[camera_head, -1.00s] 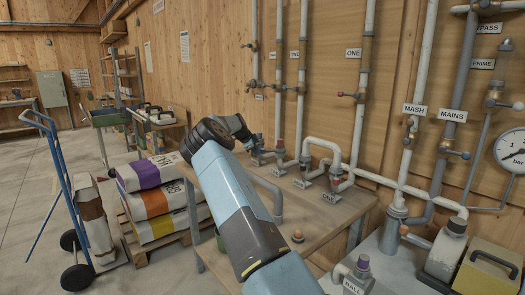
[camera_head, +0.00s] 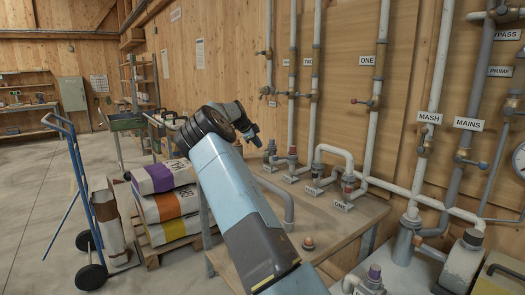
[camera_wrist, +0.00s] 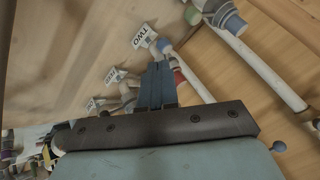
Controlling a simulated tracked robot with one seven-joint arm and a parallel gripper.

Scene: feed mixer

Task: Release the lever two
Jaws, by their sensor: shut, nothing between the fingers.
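My gripper (camera_head: 256,141) is at the left end of the row of pipe fittings on the wooden bench. In the wrist view its dark blue fingers (camera_wrist: 158,84) are together with nothing between them. The white TWO label (camera_head: 313,190) stands on the bench in front of a pipe fitting; the label also shows in the wrist view (camera_wrist: 142,36). Beside it in the wrist view is a fitting with a blue end (camera_wrist: 164,46), apart from my fingertips. I cannot tell the lever's exact position. Part of a red piece (camera_wrist: 179,79) shows just right of the fingers.
The ONE label (camera_head: 342,206) and its fitting stand to the right on the bench (camera_head: 262,232). Vertical pipes with small valve handles line the wall behind. A small knob (camera_head: 308,243) stands near the bench front. Sacks (camera_head: 163,180) and a blue hand truck (camera_head: 75,165) are at left.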

